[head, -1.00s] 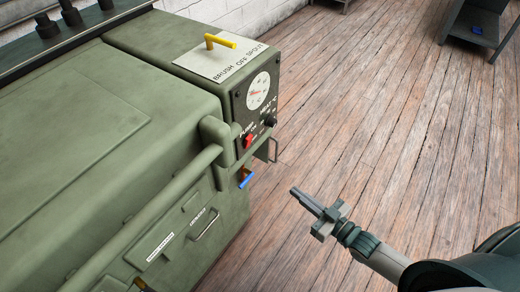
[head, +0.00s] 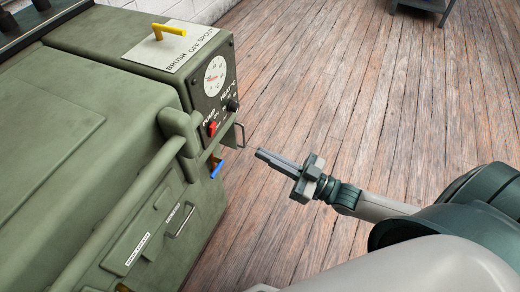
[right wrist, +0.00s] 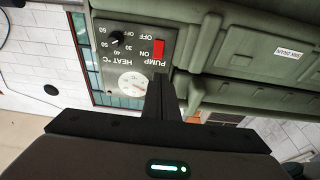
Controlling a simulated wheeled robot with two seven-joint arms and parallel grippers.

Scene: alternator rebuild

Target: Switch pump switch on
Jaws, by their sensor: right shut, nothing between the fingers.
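The red pump switch (head: 212,128) sits on the dark control panel (head: 228,108) at the end of the green machine, below a round white dial. In the right wrist view the red switch (right wrist: 158,49) lies between the words OFF and ON, just beyond the fingers. I cannot tell which way it is tipped. My right gripper (head: 258,153) is shut and empty, to the right of the panel and apart from it, its fingers pointing toward the machine. In the right wrist view the shut fingers (right wrist: 160,95) cover part of the panel near the dial. My left gripper is not in view.
A blue-ended lever (head: 216,168) sticks out below. A yellow handle (head: 172,30) stands on the top plate. The wooden floor (head: 330,100) is open to the right.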

